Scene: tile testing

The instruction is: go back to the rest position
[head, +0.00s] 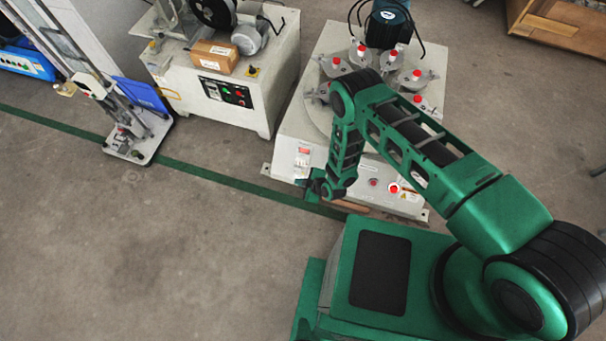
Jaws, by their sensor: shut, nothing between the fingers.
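My gripper (313,187) is at the end of my green and black arm, which reaches out and bends down in front of the near side of a white machine (285,158). The gripper is small in the head view and its fingers are hard to make out. I see nothing held in it. The arm covers part of the machine's front and top.
The white machine carries several red-topped grey parts and a dark motor (388,25). Left of it stands another white machine (270,95) with a cardboard box (214,57) on top. A metal stand (130,135) is farther left. The floor (130,250) at lower left is clear.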

